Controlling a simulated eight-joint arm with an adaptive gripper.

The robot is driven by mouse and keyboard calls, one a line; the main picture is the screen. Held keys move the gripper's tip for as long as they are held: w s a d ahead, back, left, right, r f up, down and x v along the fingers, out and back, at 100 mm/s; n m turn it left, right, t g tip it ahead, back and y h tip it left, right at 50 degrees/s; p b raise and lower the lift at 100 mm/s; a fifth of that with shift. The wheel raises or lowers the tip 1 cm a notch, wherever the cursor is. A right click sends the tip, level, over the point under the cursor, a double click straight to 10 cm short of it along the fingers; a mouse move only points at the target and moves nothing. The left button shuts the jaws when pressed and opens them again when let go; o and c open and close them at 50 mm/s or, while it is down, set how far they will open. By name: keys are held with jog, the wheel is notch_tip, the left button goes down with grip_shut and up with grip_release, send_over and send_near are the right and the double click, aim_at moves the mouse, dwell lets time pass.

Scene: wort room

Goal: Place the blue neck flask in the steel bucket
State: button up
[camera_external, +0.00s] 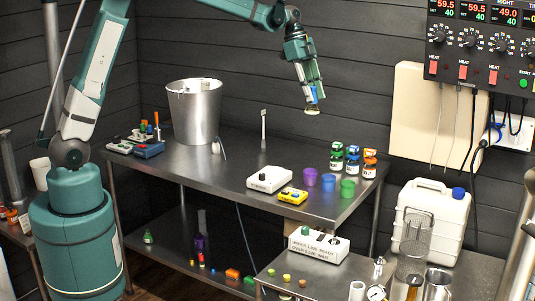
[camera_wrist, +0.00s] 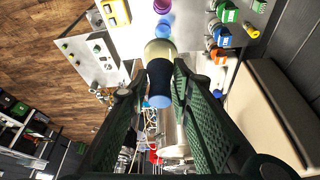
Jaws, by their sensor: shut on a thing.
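My gripper (camera_external: 314,82) is shut on the blue neck flask (camera_external: 312,108) and holds it in the air above the back right part of the steel table. In the wrist view the flask (camera_wrist: 161,56) hangs between the two green fingers, its pale base pointing away and its blue neck end towards me. The fingers hide part of it in the external view. The steel bucket (camera_external: 208,117) stands on the table's back left, well to the left of my gripper and lower. Its mouth is open upward, and something pale shows at its rim.
Several bottles (camera_external: 352,160) with coloured caps and purple, blue and green cups (camera_external: 329,182) stand at the table's right. A white box (camera_external: 270,179) and a yellow device (camera_external: 292,196) lie in front. A thin upright stand (camera_external: 263,130) is between bucket and bottles.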

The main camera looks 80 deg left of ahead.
jog(key=s+a, duration=0.2)
jog(key=a, duration=0.6)
jog(key=s+a+n, duration=0.1)
jog(key=a, duration=0.8)
jog(key=shift+s, duration=0.35)
jog(key=shift+n, duration=0.4)
jog(key=s+a, duration=0.2)
jog(key=a, duration=0.3)
jog(key=s+a, duration=0.2)
jog(key=a, duration=0.3)
jog(key=s+a, duration=0.2)
jog(key=a, duration=0.3)
jog(key=shift+s+a, duration=0.2)
jog(key=shift+s, duration=0.2)
jog(key=shift+c, duration=0.2)
jog(key=s+a+n+t, duration=0.1)
jog(key=s+a+n, duration=0.1)
jog(key=s+a, duration=2.35)
notch_tip(320, 180, down, 18)
jog(key=w+a, duration=0.1)
jog(key=w, duration=0.1)
jog(key=shift+a+f+y, duration=0.15)
jog(key=shift+a+y, duration=0.2)
jog(key=shift+y, duration=0.05)
notch_tip(320, 180, down, 6)
jog(key=shift+f, duration=0.25)
